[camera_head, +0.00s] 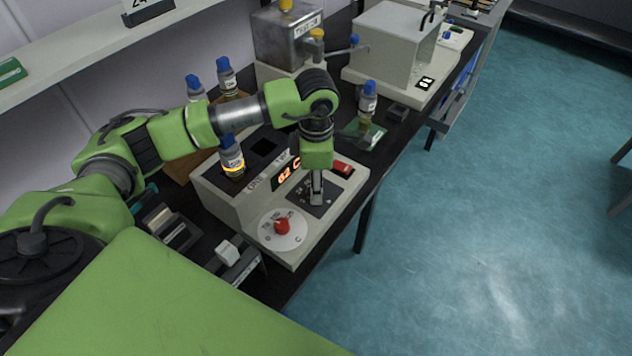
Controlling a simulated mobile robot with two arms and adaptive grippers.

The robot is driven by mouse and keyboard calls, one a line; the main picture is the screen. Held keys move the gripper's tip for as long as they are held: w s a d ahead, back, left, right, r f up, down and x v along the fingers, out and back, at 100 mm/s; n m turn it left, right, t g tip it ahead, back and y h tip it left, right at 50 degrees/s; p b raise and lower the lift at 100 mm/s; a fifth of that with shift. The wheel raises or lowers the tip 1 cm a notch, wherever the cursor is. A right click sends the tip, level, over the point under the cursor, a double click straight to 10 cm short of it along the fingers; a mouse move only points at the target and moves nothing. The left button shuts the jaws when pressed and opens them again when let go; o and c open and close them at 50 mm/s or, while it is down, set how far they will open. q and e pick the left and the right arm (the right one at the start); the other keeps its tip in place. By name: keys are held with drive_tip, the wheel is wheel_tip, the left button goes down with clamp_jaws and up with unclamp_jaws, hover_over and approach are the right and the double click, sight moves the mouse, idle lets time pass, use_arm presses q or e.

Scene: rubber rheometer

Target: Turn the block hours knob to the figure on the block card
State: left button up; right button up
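The block heater (222,203) is a pale box on the black bench with a lit orange display (289,173). A red knob (283,227) sits on a round white dial at its front. A dark square panel (327,209) with pale figures lies beside it. My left gripper (317,200) points down onto this panel, its fingers close together. Any knob under the fingers is hidden, so I cannot tell whether they grip one. A dark-framed card (148,9) reading "24" stands on the shelf, cut off by the top edge. My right gripper is out of view.
A blue-capped bottle (232,158) stands in the block; others stand behind it and on a green mat (362,134). A red switch (343,168) is near the gripper. A metal box (285,36) and a grey-hooded instrument (393,45) stand further back.

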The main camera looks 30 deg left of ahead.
use_arm(q)
wheel_tip(320, 180, up, 12)
drive_tip(key=shift+s+d, duration=0.15)
drive_tip(key=shift+s, duration=0.05)
drive_tip(key=shift+f, duration=0.1)
idle(0.6)
